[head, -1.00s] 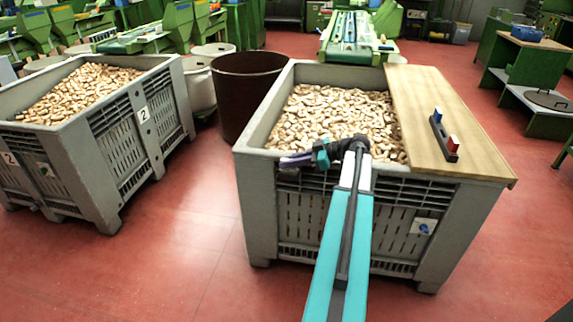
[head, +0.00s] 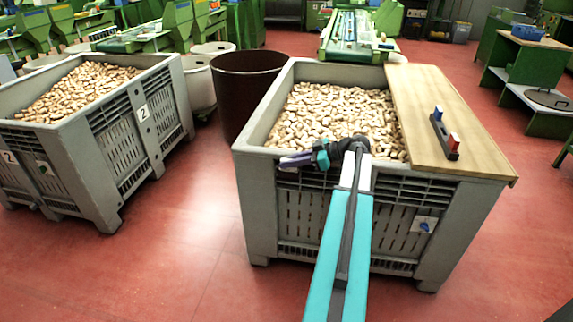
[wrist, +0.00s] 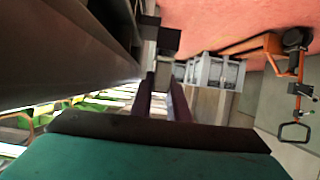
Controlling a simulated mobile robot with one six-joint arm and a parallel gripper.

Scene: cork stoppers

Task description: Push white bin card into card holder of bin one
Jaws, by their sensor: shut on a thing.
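A grey bin (head: 255,205) full of cork stoppers (head: 318,110) stands in the middle of the head view. My gripper (head: 284,161) is at the top of its front wall, near the left corner, with the purple fingers pointing left. In the wrist view the fingers (wrist: 163,88) are close together, with a small pale piece (wrist: 163,73) between their tips, seen almost edge-on. I take it to be the white bin card; its face is not visible. A dark patch shows under the fingers, but I cannot make out the card holder. My arm hides part of the front wall.
A wooden board (head: 440,100) covers the bin's right side and carries a small rack (head: 444,137) with blue and red pieces. A second bin (head: 90,185), marked 2, stands left. Red floor between them is clear.

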